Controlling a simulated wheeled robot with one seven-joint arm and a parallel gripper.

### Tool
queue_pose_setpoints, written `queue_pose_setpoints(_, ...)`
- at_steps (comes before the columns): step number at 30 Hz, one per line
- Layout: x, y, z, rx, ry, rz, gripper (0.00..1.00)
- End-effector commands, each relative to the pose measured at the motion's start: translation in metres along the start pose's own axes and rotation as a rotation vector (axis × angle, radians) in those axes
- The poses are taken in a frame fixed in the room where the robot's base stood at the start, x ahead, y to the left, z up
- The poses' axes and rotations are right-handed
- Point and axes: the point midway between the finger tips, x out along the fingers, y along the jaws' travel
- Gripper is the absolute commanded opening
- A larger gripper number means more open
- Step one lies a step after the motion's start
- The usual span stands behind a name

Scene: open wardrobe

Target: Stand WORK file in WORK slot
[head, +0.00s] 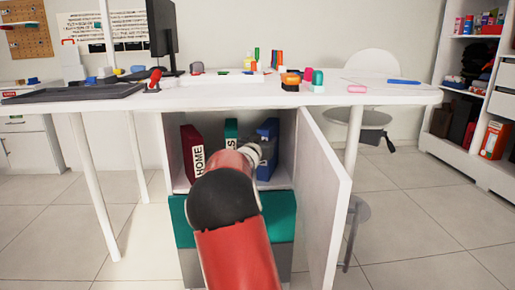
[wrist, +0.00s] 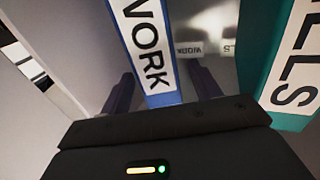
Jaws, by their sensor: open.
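The blue WORK file (head: 268,130) is upright at the right of the open cabinet, partly hidden by my arm. In the wrist view, the WORK file (wrist: 151,45) shows its white spine label and looks slightly slanted in the picture. My gripper (wrist: 162,74) is open, with one finger on each side of this spine; I cannot tell whether they touch it. In the head view my gripper (head: 262,150) is at the cabinet opening, mostly hidden by my arm. A small WORK slot label (wrist: 190,49) shows behind the file; whether the file is in that slot is unclear.
A teal file (wrist: 292,70) with a label ending in "LLS" stands close beside; it also shows in the head view (head: 231,130). A red HOME file (head: 188,150) stands at the left. The cabinet door (head: 325,190) hangs open at right, under the cluttered desk (head: 220,98).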

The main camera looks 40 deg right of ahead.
Motion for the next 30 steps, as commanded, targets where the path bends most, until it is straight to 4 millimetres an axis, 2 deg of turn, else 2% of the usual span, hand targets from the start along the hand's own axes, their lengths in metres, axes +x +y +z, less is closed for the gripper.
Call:
queue_pose_setpoints(3, -0.028, -0.001, -0.001, 0.002, -0.001, -0.003, 0.63)
queue_pose_setpoints(9, -0.06, 0.0, -0.001, 0.002, 0.0, -0.001, 0.63)
queue_pose_setpoints(13, -0.071, 0.0, 0.0, 0.001, 0.0, -0.001, 0.63)
queue_pose_setpoints(19, -0.076, -0.001, 0.0, 0.006, -0.009, -0.013, 0.63)
queue_pose_setpoints(22, -0.091, -0.011, -0.001, 0.034, -0.064, -0.091, 0.63)
queue_pose_setpoints(23, -0.101, -0.016, -0.001, 0.048, -0.094, -0.132, 0.63)
queue_pose_setpoints(26, -0.15, -0.039, -0.001, 0.088, -0.226, -0.318, 0.63)
queue_pose_setpoints(29, -0.225, -0.058, 0.004, 0.089, -0.387, -0.531, 0.63)
queue_pose_setpoints(30, -0.258, -0.061, 0.007, 0.074, -0.452, -0.608, 0.63)
